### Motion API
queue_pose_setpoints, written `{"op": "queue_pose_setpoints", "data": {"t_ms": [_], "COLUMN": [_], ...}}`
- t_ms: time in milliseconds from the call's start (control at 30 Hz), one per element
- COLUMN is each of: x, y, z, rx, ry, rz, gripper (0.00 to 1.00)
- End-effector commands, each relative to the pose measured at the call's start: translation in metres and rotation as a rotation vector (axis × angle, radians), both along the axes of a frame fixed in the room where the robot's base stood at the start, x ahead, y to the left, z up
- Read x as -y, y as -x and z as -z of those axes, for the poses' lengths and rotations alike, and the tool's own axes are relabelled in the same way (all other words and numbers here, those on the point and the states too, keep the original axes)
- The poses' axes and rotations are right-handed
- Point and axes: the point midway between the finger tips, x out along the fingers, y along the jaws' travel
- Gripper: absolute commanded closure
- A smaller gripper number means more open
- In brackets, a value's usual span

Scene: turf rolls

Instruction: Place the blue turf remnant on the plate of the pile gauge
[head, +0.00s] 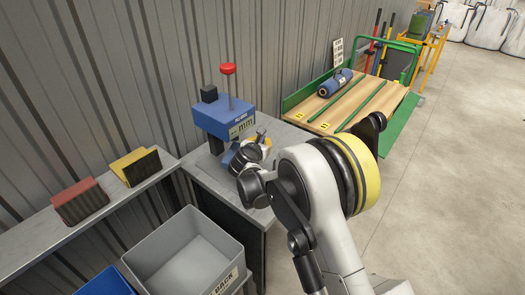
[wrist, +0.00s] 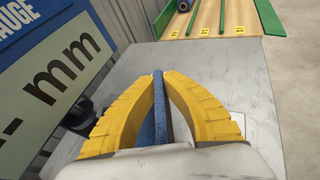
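The pile gauge (head: 226,119) is a blue device with a red knob on a grey bench, against the corrugated wall. Its blue face with "mm" lettering (wrist: 55,80) fills the left of the wrist view. My gripper (wrist: 164,76) has yellow ribbed fingers shut on the blue turf remnant (wrist: 159,108), seen edge-on as a thin upright strip. In the head view my gripper (head: 262,136) is right in front of the gauge, and my wrist hides most of the space under it. The gauge's plate is not clearly visible, and I cannot tell whether the remnant touches it.
A grey shelf (head: 110,205) at left holds a red remnant (head: 80,201) and a yellow remnant (head: 136,167). Below are a grey bin (head: 165,240) and a blue bin (head: 104,282). A cart (head: 350,100) with a blue roll (head: 335,83) stands behind. Open floor lies right.

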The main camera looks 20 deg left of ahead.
Motion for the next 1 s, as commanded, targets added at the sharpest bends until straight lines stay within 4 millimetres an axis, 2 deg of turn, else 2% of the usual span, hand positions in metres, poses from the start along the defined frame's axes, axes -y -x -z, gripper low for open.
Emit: {"op": "queue_pose_setpoints", "data": {"t_ms": [100,200,567,600,633,1000], "x": [0.0,0.0,0.001,0.0,0.001,0.0], "y": [0.0,0.0,0.0,0.0,0.0,0.0], "z": [0.021,0.035,0.038,0.037,0.037,0.032], "rx": [0.0,0.0,0.0,0.0,0.0,0.0], "ry": [0.0,0.0,0.0,0.0,0.0,0.0], "rz": [0.0,0.0,0.0,0.0,0.0,0.0], "gripper": [1.0,1.0,1.0,0.83,0.74,0.73]}}
